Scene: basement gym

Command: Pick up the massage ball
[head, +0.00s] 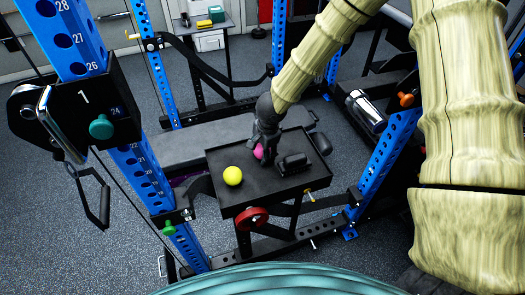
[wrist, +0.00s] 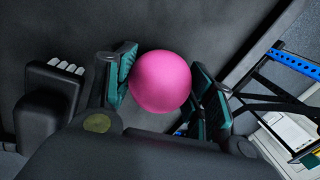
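A smooth pink ball (wrist: 160,81), which I take to be the massage ball, sits between the two fingers of my gripper (wrist: 163,84) in the wrist view. The dark green finger pads appear to touch it on both sides. In the head view my gripper (head: 265,148) points down over the black tray table (head: 262,187), and the pink ball (head: 258,152) shows partly hidden behind a finger. Whether the ball rests on the tray or hangs just above it cannot be told.
A yellow-green ball (head: 233,176) lies at the tray's left. A black object (head: 293,162) sits right of my gripper; a dark object with pale tips (wrist: 55,85) shows in the wrist view. Blue rack posts (head: 386,160) and a grey bench (head: 190,147) surround the tray.

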